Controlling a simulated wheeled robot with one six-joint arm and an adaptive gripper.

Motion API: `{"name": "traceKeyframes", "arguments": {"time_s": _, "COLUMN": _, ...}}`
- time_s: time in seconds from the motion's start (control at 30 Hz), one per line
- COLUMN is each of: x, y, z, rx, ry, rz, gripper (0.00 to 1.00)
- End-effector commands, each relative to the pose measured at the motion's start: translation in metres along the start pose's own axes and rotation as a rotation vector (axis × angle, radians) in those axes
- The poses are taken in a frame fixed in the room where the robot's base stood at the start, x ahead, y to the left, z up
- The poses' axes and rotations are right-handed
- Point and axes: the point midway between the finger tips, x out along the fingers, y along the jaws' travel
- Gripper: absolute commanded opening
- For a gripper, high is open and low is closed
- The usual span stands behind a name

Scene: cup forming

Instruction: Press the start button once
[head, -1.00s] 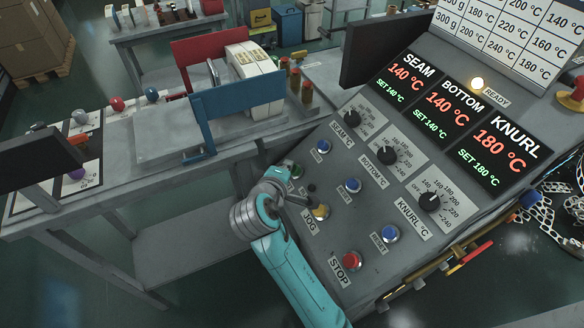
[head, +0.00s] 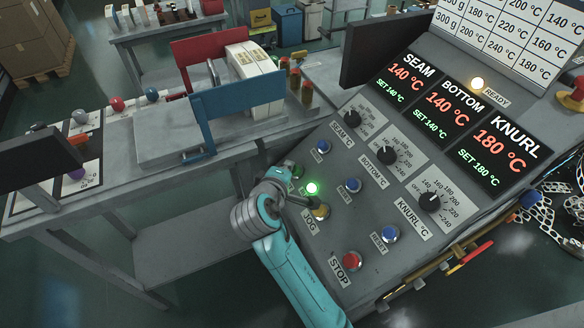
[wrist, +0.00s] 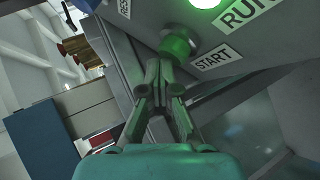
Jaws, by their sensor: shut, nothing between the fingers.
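The green start button (wrist: 178,46) is on the sloped control panel (head: 335,215), above its START label (wrist: 213,57) in the wrist view. In the head view the button (head: 297,171) shows only partly beside my wrist. My gripper (wrist: 162,68) is shut and empty, its fingertips at the lower left edge of the button. They look to be touching it or very close; I cannot tell which. The green RUN lamp (head: 312,188) is lit, and its glow shows at the top of the wrist view (wrist: 205,3).
A yellow jog button (head: 321,211), a red stop button (head: 351,261) and several blue buttons sit on the panel close by. Displays read 140, 140 and 180 °C, matching their set values. The READY lamp (head: 477,83) glows. A workbench (head: 130,150) stands left.

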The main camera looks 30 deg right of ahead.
Motion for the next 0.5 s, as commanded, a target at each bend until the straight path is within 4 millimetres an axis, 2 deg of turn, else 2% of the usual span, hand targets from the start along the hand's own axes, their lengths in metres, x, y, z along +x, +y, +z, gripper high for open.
{"name": "traceKeyframes", "arguments": {"time_s": 0.5, "x": -0.0112, "y": 0.0082, "z": -0.0082, "rx": 0.0, "ry": 0.0, "rz": 0.0, "gripper": 0.0}}
